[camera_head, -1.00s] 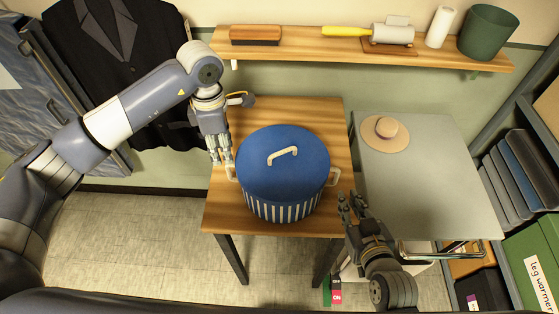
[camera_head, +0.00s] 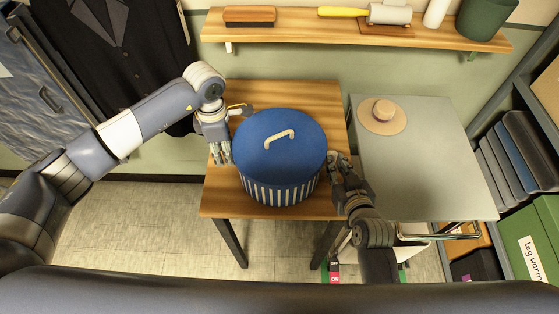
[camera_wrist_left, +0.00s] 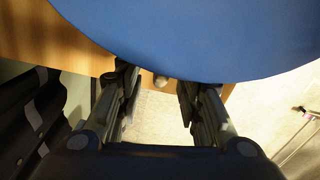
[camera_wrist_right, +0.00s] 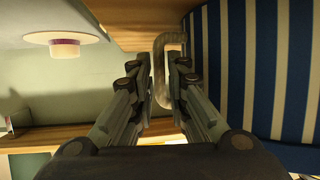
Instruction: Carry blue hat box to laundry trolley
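The blue hat box (camera_head: 281,147), with a blue lid, pale top handle and blue-and-white striped side, stands upright on a wooden table (camera_head: 310,95). My left gripper (camera_head: 220,158) is at its left side, open; its fingers straddle a small pale handle end (camera_wrist_left: 161,81) under the lid rim. My right gripper (camera_head: 339,163) is at the box's right side. Its fingers are apart on either side of the looped side handle (camera_wrist_right: 160,75), near the striped wall (camera_wrist_right: 265,70). The grey-topped laundry trolley (camera_head: 425,165) with a metal push bar stands right of the table.
A straw hat (camera_head: 383,116) lies on the trolley's far left corner; the rest of its top is clear. A wall shelf (camera_head: 300,33) holds a brush, a lint roller and green bin. A rack (camera_head: 530,200) with folded cloths and boxes stands at the right.

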